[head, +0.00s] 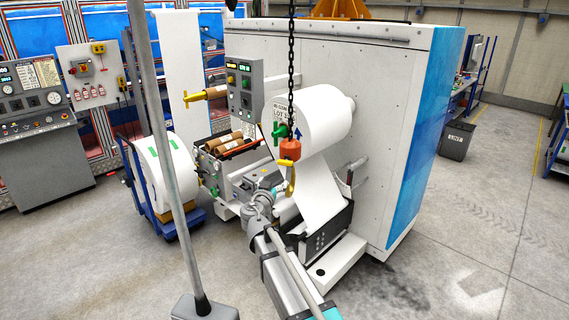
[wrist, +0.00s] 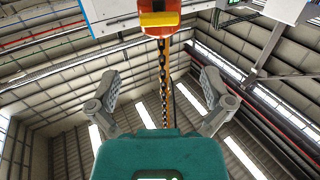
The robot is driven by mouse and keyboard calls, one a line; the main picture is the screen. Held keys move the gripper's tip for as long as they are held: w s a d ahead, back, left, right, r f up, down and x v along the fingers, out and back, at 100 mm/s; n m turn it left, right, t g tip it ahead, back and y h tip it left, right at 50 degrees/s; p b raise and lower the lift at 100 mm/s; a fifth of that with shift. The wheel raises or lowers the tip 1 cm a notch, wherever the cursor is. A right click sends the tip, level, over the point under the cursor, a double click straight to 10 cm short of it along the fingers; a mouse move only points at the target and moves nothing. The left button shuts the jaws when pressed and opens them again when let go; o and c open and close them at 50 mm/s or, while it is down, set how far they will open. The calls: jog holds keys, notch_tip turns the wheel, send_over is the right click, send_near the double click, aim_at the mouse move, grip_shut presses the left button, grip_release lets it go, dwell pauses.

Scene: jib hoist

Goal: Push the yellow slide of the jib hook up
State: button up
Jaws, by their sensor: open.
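The jib hook hangs on a dark chain (head: 291,60) in front of the white paper roll. Its block (head: 290,149) is orange, with the yellow slide (head: 286,162) just under it and a yellow hook (head: 291,182) below. In the wrist view the orange block (wrist: 178,5) and yellow slide (wrist: 160,19) show at the top edge. My gripper (wrist: 160,77) is open and empty, its two grey fingers spread wide. The chain shows in the gap between them, running behind my gripper's body. In the head view my wrist is below and left of the hook; the fingers are hard to make out.
The white paper roll (head: 318,118) and the white machine cabinet (head: 385,125) stand close behind the hook. A grey post (head: 163,150) rises at the left. A second roll (head: 163,175) rests on a blue cart. The floor at the right is clear, with a dark bin (head: 456,141) farther back.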

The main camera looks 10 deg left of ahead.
aim_at(287, 152)
jog(key=shift+w, duration=0.1)
jog(key=w+d, duration=0.1)
jog(key=w, duration=0.8)
jog(key=w+d, duration=0.1)
jog(key=w, duration=0.3)
jog(key=shift+w+d, duration=0.2)
jog(key=shift+d, duration=0.1)
jog(key=c, duration=1.1)
jog(key=shift+r+p, duration=1.6)
jog(key=shift+w, duration=0.15)
